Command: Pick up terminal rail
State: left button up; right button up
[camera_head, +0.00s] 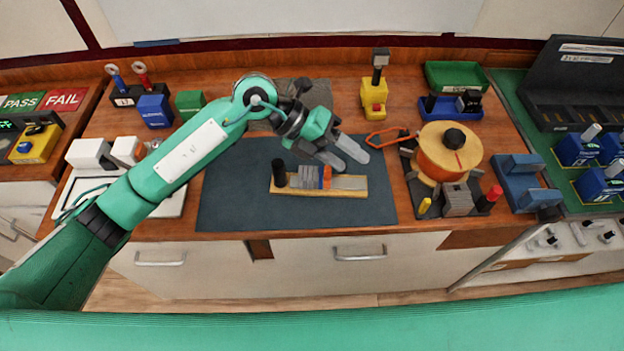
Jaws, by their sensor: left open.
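The terminal rail (345,184) lies on a dark mat (240,195) in the middle of the bench. It is a wooden-edged strip with a black post (279,173) at its left end. Grey blocks (309,178) and an orange block (327,175) sit on it, with a bare metal stretch on the right. I cannot tell whether a finger touches the rail. My right gripper is not in view.
Right of the mat stands an orange spool (448,152). A yellow device (374,94) and a green tray (456,76) stand behind. White equipment (88,152) is at the left, with PASS and FAIL signs (64,99) beyond. The mat's front is clear.

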pick_arm(q)
jog(key=w+a+f+t+y, duration=0.2)
jog(key=w+a+f+y, duration=0.1)
jog(key=w+a+y, duration=0.25)
jog(key=n+t+y, duration=0.1)
jog(key=n+y, duration=0.1)
jog(key=y, duration=0.3)
send_over(278, 161)
jog(key=a, duration=0.1)
jog(key=f+p, duration=0.1)
jog(key=f, duration=0.1)
jog(key=f+p, duration=0.1)
jog(key=f, duration=0.2)
jog(key=f+p, duration=0.1)
jog(key=f, duration=0.1)
jog(key=shift+s+f, duration=0.25)
jog(key=shift+s, duration=0.1)
jog(key=shift+w+d+f+p, duration=0.1)
jog(key=shift+d+f+p, duration=0.05)
jog(key=shift+f+p, duration=0.3)
jog(key=f+p, duration=0.2)
jog(key=f, duration=0.1)
jog(key=shift+w+d+f, duration=0.15)
jog(key=shift+w+d, duration=0.05)
jog(key=shift+d, duration=0.15)
jog(key=shift+f, duration=0.6)
grip_shut()
